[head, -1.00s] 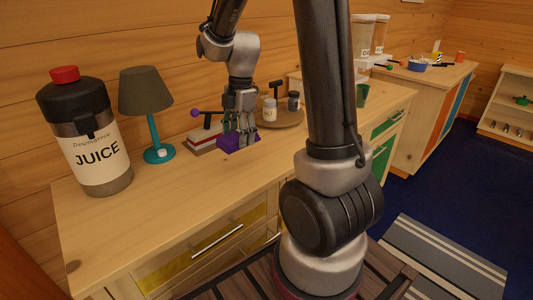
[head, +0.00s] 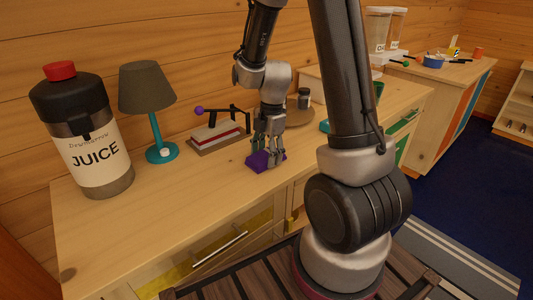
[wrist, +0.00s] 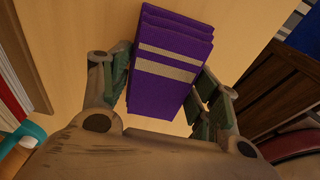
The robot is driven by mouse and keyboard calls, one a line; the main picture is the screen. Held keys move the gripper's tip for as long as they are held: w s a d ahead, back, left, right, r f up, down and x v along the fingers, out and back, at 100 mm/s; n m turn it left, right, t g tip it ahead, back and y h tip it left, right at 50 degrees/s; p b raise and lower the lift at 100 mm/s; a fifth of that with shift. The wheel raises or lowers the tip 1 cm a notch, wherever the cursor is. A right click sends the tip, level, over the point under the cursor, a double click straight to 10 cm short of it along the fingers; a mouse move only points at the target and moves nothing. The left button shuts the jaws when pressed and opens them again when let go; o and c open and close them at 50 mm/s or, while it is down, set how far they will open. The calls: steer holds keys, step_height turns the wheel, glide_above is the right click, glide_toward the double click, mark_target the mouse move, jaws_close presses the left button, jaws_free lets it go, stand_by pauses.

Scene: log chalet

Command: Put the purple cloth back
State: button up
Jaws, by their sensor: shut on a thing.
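The purple cloth (head: 262,161) is folded into a thick pad with pale stripes, as the wrist view (wrist: 172,66) shows. My gripper (head: 267,152) is shut on it, with one finger on each side of the pad. The cloth is at or just above the wooden counter top (head: 190,205); I cannot tell whether it touches. Part of the cloth is hidden behind the fingers in the head view.
A juice dispenser (head: 95,155) and a teal lamp (head: 155,125) stand on the left. A red and white book-like stack (head: 218,134) lies behind the cloth. The front left counter is clear.

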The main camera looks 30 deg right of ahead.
steer(key=o, duration=1.1)
steer(key=shift+f, duration=0.1)
steer(key=shift+c, duration=0.2)
step_height(320, 180, up, 12)
steer(key=d, duration=0.1)
steer(key=s+r+m+t, duration=0.2)
steer(key=s+r+m, duration=0.3)
steer(key=s+m, duration=0.4)
steer(key=s+r+m+t+h, duration=0.1)
steer(key=s+r+m+t, duration=0.1)
steer(key=s+r+m, duration=0.4)
steer(key=s+m, duration=0.2)
steer(key=m, duration=0.3)
steer(key=shift+s+d+t, duration=0.3)
steer(key=shift+s+d, duration=0.05)
